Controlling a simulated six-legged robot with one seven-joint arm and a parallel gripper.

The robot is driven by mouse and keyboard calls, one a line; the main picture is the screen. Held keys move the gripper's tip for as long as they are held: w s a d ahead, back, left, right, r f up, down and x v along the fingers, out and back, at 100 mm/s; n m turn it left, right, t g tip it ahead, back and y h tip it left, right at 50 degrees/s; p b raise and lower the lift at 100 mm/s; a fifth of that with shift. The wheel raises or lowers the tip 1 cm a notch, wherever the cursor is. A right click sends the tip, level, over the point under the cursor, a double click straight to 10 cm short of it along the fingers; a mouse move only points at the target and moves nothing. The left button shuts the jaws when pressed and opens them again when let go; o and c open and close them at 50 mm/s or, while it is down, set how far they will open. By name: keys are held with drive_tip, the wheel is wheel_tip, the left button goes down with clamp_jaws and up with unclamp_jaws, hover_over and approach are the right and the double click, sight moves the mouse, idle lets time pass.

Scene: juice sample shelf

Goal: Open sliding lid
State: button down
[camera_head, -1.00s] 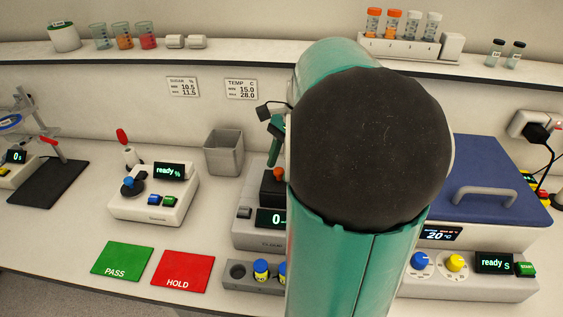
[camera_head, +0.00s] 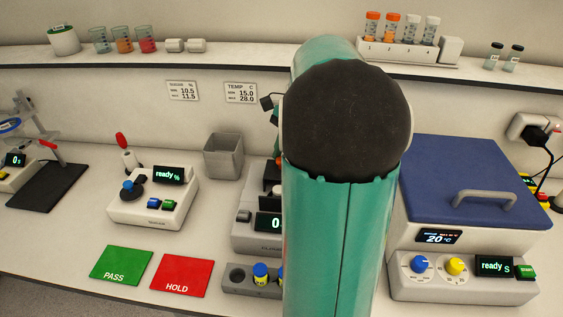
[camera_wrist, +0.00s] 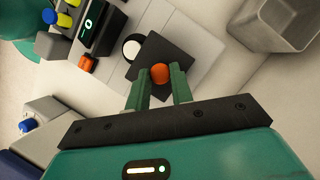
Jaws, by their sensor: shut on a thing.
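In the wrist view, my gripper (camera_wrist: 160,70) is shut on the orange knob (camera_wrist: 161,76), one green finger on each side. The knob stands on a dark flat sliding lid (camera_wrist: 178,48) on top of the grey-white meter (camera_wrist: 205,42). A white round spot (camera_wrist: 132,48) shows uncovered beside the lid's left edge. In the head view, the meter (camera_head: 247,240) with its "0" display stands mostly behind my arm. Only a dark sliver of the lid (camera_head: 271,172) shows there, and my gripper is hidden.
A blue-lidded bath (camera_head: 450,180) stands right of my arm, with a knob panel (camera_head: 437,266) in front. A vial rack (camera_head: 238,277) sits before the meter. A grey bin (camera_head: 223,156) stands behind left. Green PASS (camera_head: 121,264) and red HOLD (camera_head: 181,276) mats lie left.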

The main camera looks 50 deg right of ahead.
drive_tip(key=shift+w+d, duration=0.55)
drive_tip(key=shift+d, duration=0.15)
drive_tip(key=c, duration=1.2)
unclamp_jaws()
drive_tip(key=shift+c, duration=0.2)
drive_tip(key=shift+r, duration=0.1)
drive_tip(key=v, duration=1.3)
drive_tip(key=shift+d+r, duration=0.15)
drive_tip(key=shift+r, duration=0.15)
